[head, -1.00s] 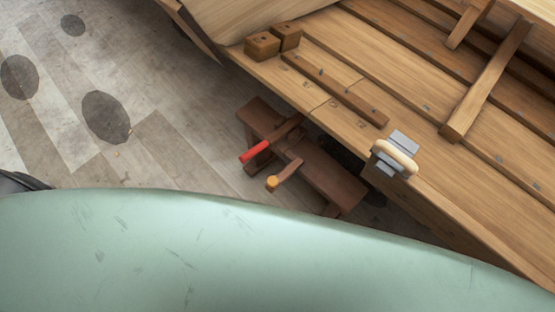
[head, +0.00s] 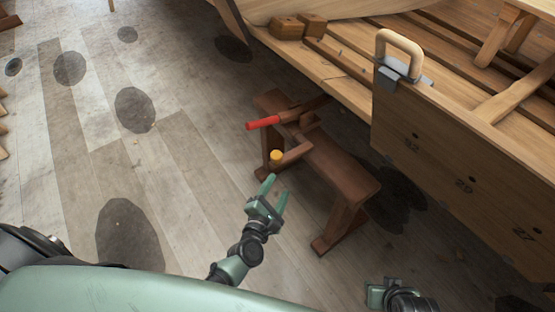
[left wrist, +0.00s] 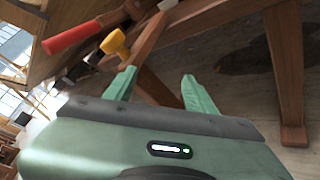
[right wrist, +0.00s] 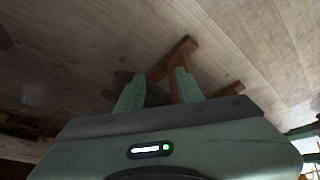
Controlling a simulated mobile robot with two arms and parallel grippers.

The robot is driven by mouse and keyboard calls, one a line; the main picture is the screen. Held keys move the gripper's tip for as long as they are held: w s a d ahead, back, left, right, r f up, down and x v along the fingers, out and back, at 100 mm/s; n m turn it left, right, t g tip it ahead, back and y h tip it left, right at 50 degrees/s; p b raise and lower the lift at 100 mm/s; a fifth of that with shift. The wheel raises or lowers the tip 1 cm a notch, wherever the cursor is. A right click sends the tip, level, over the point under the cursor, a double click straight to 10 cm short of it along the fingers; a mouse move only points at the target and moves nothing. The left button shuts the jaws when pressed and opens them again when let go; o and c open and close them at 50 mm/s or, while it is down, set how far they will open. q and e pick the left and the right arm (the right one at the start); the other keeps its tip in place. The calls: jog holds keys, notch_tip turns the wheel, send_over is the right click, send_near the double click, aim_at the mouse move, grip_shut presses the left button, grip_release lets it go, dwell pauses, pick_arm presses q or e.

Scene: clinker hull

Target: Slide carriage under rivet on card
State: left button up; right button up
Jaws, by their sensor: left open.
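A grey metal carriage with a pale wooden loop handle (head: 400,54) sits over the top edge of the hull plank (head: 440,150). Dark rivet dots (head: 472,179) with numbers beside them run along the plank's face; the numbers are small, about 32, 20 and 27. I see no card that I can make out. My left gripper (head: 275,193) is open and empty, low in front of the bench and well apart from the carriage; its fingers also show in the left wrist view (left wrist: 160,88). My right gripper (right wrist: 158,90) is open and empty; part of it shows at the bottom of the head view.
A brown wooden bench (head: 340,165) stands between my left gripper and the hull. On it lie a red-handled tool (head: 263,123) and a yellow-tipped tool (head: 277,157). Two wooden blocks (head: 287,28) rest on the hull's far end. The floor at left is largely clear.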

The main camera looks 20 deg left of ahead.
aim_at(275, 159)
pick_arm(q)
jog(key=w+r+n+y+b, duration=0.1)
jog(key=r+n+b, duration=0.1)
jog(key=n, duration=0.1)
jog(key=w+a+r+n+t+y+b, duration=0.1)
jog(key=r+n+b, duration=0.1)
jog(key=n, duration=0.2)
jog(key=w+r+n+t+b, duration=0.1)
jog(key=r+n+b, duration=0.1)
jog(key=n, duration=0.2)
jog(key=shift+a+r+y, duration=0.2)
jog(key=shift+a+y, duration=0.2)
jog(key=shift+w+r+n, duration=0.15)
jog(key=shift+w+n, duration=0.15)
jog(key=w, duration=0.4)
jog(key=w+a, duration=0.1)
jog(key=w, duration=0.1)
jog(key=shift+w, duration=0.5)
pick_arm(e)
notch_tip(275, 159, up, 8)
jog(key=t, duration=0.2)
jog(key=shift+w, duration=0.4)
jog(key=shift+a+r, duration=0.1)
pick_arm(q)
grip_shut()
